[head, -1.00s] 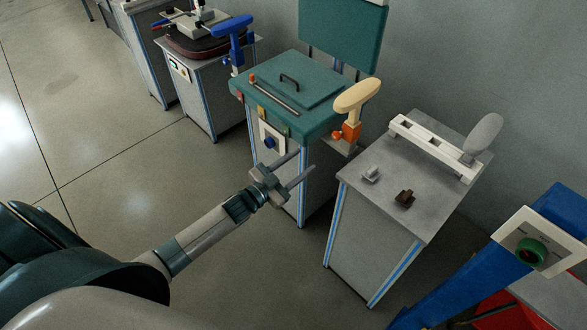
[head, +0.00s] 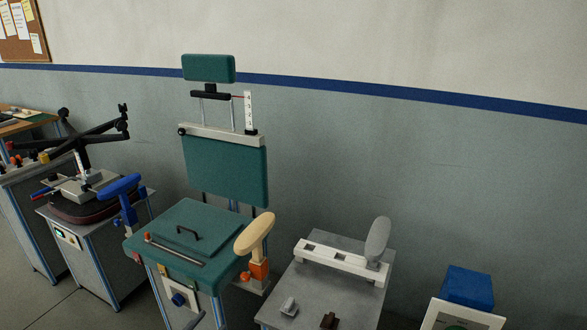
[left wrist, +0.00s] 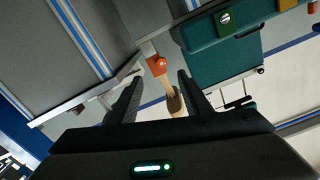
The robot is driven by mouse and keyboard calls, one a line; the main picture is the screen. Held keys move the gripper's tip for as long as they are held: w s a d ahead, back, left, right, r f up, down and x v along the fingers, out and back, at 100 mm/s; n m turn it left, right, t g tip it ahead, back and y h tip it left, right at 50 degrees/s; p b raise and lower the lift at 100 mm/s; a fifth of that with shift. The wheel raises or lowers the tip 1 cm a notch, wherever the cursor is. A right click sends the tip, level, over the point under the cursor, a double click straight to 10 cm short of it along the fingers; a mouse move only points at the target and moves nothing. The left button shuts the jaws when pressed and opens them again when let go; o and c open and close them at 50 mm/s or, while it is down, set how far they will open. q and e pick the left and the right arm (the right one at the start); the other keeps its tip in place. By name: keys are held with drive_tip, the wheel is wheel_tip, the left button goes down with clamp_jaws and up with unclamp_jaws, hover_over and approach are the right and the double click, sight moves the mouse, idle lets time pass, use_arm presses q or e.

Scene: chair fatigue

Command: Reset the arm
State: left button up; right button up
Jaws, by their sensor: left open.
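A teal chair rig has a square seat (head: 185,238) and an upright backrest (head: 225,170). A cream armrest (head: 254,233) on an orange mount (head: 259,268) stands tilted at the seat's right side. A blue armrest (head: 119,186) stands at its left. A grey paddle-shaped pad (head: 377,240) stands on the grey bench to the right. My right gripper is out of view.
The grey bench (head: 318,283) holds a white slotted bar (head: 342,262) and small grey and brown blocks. A blue box (head: 468,286) stands at lower right. A workstation with a dark round cushion (head: 80,208) stands left. The wall is behind.

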use_arm(q)
drive_tip(key=s+f+n+g+y, duration=0.1)
drive_tip(key=s+f+g, duration=0.1)
drive_tip(key=s+f, duration=0.5)
drive_tip(key=s+d+f+n+g+y, duration=0.1)
drive_tip(key=s+f+y, duration=0.1)
drive_tip(key=f, duration=0.8)
drive_tip(key=s+f+n+g+y, duration=0.1)
drive_tip(key=s+f+g, duration=0.1)
drive_tip(key=s+f, duration=0.5)
drive_tip(key=s+d+f+n+g, duration=0.1)
drive_tip(key=s+d+f+g, duration=0.2)
drive_tip(key=s+f, duration=0.6)
drive_tip(key=s+d+f+g, duration=0.3)
drive_tip(key=s+d+f, duration=0.2)
drive_tip(key=s+f, duration=0.5)
drive_tip(key=s, duration=0.4)
drive_tip(key=shift+n, duration=0.4)
drive_tip(key=shift+a, duration=0.1)
